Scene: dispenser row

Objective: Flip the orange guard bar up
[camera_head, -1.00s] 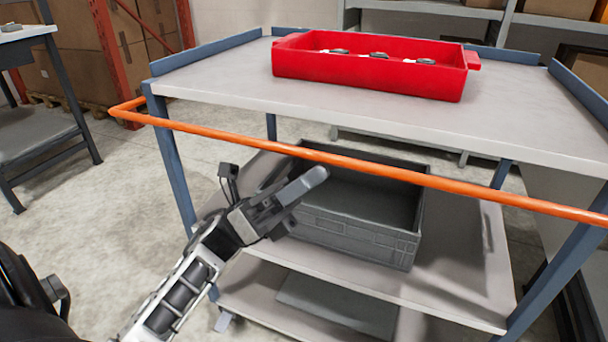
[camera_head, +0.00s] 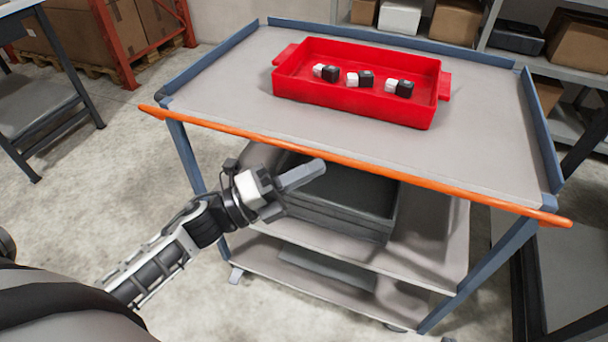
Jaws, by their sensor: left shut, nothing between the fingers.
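The orange guard bar (camera_head: 350,166) runs across the front of the cart's top shelf (camera_head: 240,105). It lies along the front edge in the picture, with its ends sticking out past the corner posts. My left gripper (camera_head: 303,175) is shut and empty. It is below the bar in the picture, fingers pointing right and slightly up, apart from the bar. Its fingers cover part of the grey crate behind. My right gripper is not in view.
A red tray (camera_head: 350,108) with several small black and white items stands on the top shelf. A grey crate (camera_head: 350,205) sits on the middle shelf. Another table (camera_head: 40,100) stands at the left, and storage shelves are at the back right. Floor left of the cart is clear.

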